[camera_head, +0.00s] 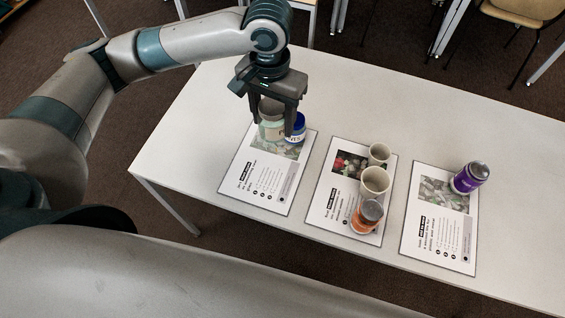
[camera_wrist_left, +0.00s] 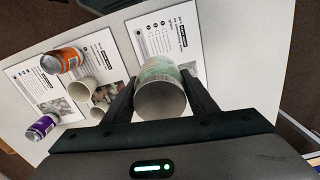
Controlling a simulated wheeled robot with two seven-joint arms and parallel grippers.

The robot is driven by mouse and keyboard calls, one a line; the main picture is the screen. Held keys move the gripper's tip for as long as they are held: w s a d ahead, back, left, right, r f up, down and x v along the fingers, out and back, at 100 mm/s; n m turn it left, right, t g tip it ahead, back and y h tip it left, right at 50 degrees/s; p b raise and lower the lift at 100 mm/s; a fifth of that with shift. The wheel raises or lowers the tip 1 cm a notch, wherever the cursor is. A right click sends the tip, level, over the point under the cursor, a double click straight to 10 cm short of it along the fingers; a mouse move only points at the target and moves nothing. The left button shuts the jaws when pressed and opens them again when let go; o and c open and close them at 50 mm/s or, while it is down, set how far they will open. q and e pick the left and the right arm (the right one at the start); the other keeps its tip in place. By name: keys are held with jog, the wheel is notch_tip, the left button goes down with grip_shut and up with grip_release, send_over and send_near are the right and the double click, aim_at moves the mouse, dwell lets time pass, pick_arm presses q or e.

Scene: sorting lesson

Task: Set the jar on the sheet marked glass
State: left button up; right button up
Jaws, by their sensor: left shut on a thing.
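My left gripper (camera_head: 276,122) is shut on a pale green-labelled cylinder (camera_head: 271,128), which looks like the jar. It also shows between the fingers in the left wrist view (camera_wrist_left: 160,98), its round end toward the camera. It is over the picture end of the left sheet (camera_head: 240,183); whether it touches the sheet I cannot tell. A blue-and-white container (camera_head: 297,128) is close on its right. The middle sheet (camera_head: 322,205) and right sheet (camera_head: 420,238) lie beside it. Their headings are too small to read. My right gripper is not in view.
Two pale cups (camera_head: 379,153) (camera_head: 374,183) and an orange can (camera_head: 366,217) stand on the middle sheet. A purple can (camera_head: 468,179) stands on the right sheet. The white table (camera_head: 185,140) is bare left of the sheets. Chairs (camera_head: 520,12) are beyond it.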

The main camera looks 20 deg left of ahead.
pick_arm(q)
jog(key=d+f+m, duration=0.5)
jog(key=d+f, duration=0.3)
jog(key=d, duration=0.5)
jog(key=shift+w+f, duration=0.4)
jog(key=a+f+p, duration=0.1)
jog(key=a+f, duration=0.1)
jog(key=a, duration=0.1)
jog(key=w+a+f+p, duration=0.1)
jog(key=a+f, duration=0.1)
jog(key=a, duration=0.2)
jog(key=w+a+f+p, duration=0.1)
jog(key=a+f, duration=0.1)
jog(key=a, duration=0.2)
jog(key=shift+w+a+f, duration=0.1)
jog(key=shift+a+f, duration=0.15)
jog(key=shift+f, duration=0.25)
jog(key=shift+f+p, duration=0.5)
jog(key=shift+f, duration=1.5)
jog(key=shift+f, duration=0.1)
